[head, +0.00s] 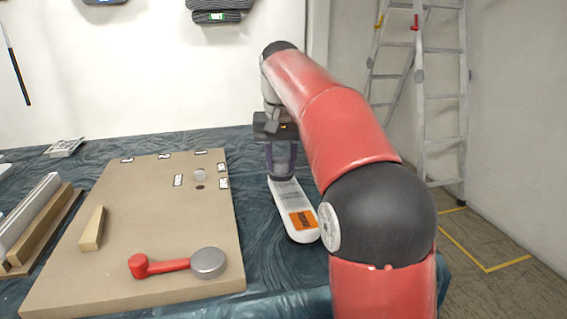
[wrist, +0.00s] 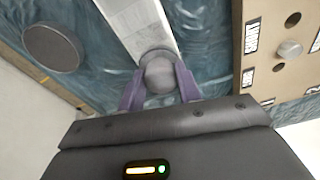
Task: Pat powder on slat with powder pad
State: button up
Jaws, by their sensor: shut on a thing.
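My gripper (wrist: 160,90) is shut on a round grey knob (wrist: 160,75), which looks like the handle of the powder pad. In the head view my gripper (head: 281,172) points down over the far end of a long white labelled piece (head: 281,191). The same piece shows in the wrist view (wrist: 135,22), running away from the knob. I cannot tell whether it is the slat, nor whether the pad touches it. Pale slats (head: 29,207) lie at the far left. No powder can be made out.
A tan board (head: 140,220) on the blue-covered table (head: 262,265) bears a wooden wedge (head: 93,229), a red-handled tool (head: 170,265) with a metal disc, and small labels. A dark disc (wrist: 55,48) lies across from the board. Ladders (head: 440,100) stand at right.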

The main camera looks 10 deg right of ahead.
jog(key=shift+w, duration=0.2)
jog(key=shift+r, duration=3)
jog(key=shift+r, duration=1.5)
jog(key=shift+s, duration=0.1)
